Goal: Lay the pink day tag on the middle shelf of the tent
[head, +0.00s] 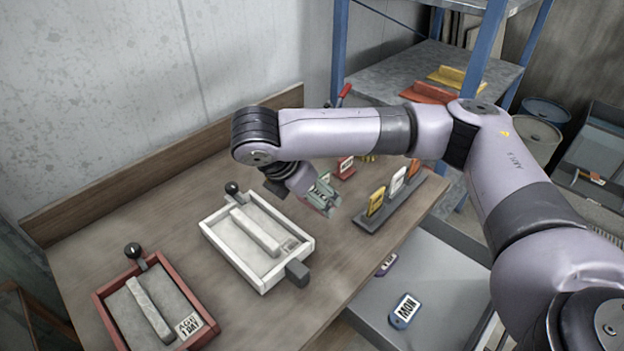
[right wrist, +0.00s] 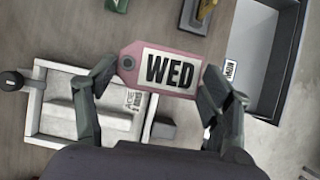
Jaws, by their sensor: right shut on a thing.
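The pink day tag (right wrist: 165,68), printed WED, is between the fingers of my right gripper (right wrist: 160,74) in the right wrist view. The fingers are shut on its two ends, and its printed face is toward the camera. In the head view my right gripper (head: 322,196) is above the wooden bench, just right of the white-framed box, and mostly covers the tag. A grey shelf (head: 400,66) on blue posts stands behind the bench; I cannot tell whether it belongs to the tent. My left gripper is not in view.
The white-framed box (head: 222,243) and a red-framed box (head: 105,308) lie on the bench. A dark holder (head: 385,228) has upright coloured tags. A grey tray (head: 440,280) at right holds a blue MON tag (head: 404,311). Orange (head: 428,92) and yellow pieces lie on the shelf.

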